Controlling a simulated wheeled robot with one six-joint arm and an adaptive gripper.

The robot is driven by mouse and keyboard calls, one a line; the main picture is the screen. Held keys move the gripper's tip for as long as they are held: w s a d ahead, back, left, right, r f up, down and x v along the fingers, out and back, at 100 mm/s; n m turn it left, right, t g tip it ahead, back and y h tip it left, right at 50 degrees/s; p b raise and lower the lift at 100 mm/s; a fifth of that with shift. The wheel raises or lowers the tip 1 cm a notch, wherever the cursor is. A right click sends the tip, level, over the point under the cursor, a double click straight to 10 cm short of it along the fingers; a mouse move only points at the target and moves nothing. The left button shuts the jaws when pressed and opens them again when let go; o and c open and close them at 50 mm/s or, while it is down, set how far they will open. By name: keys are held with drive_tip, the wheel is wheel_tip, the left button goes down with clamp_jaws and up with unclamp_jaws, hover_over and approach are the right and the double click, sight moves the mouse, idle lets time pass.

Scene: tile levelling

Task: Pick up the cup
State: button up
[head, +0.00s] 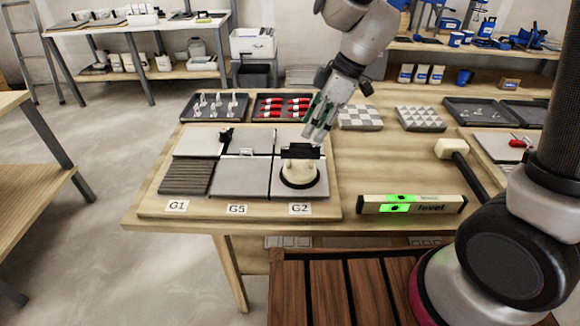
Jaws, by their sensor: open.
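A cream, round suction cup (298,174) with a dark base ring and a black handle on top sits on the grey tile marked G2 (318,190). My gripper (317,133) is open and empty, pointing down just above and slightly right of the cup's black handle. A gap between the fingers and the handle is hard to judge from this angle. Small blue cups also stand on the back table, one of them near the right (464,77).
A green-windowed level (411,204) and a mallet (452,149) lie to the right. Bare wood lies between tiles and mallet.

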sight(301, 145)
drive_tip(key=shift+f+n, duration=0.1)
drive_tip(key=shift+n, duration=0.2)
drive_tip(key=shift+a+f, duration=0.2)
drive_tip(key=shift+f, duration=0.15)
drive_tip(key=x, duration=0.6)
drive_tip(key=shift+w+a+f, duration=0.15)
drive_tip(key=shift+a+f, duration=0.15)
drive_tip(key=shift+a, duration=0.05)
clamp_jaws()
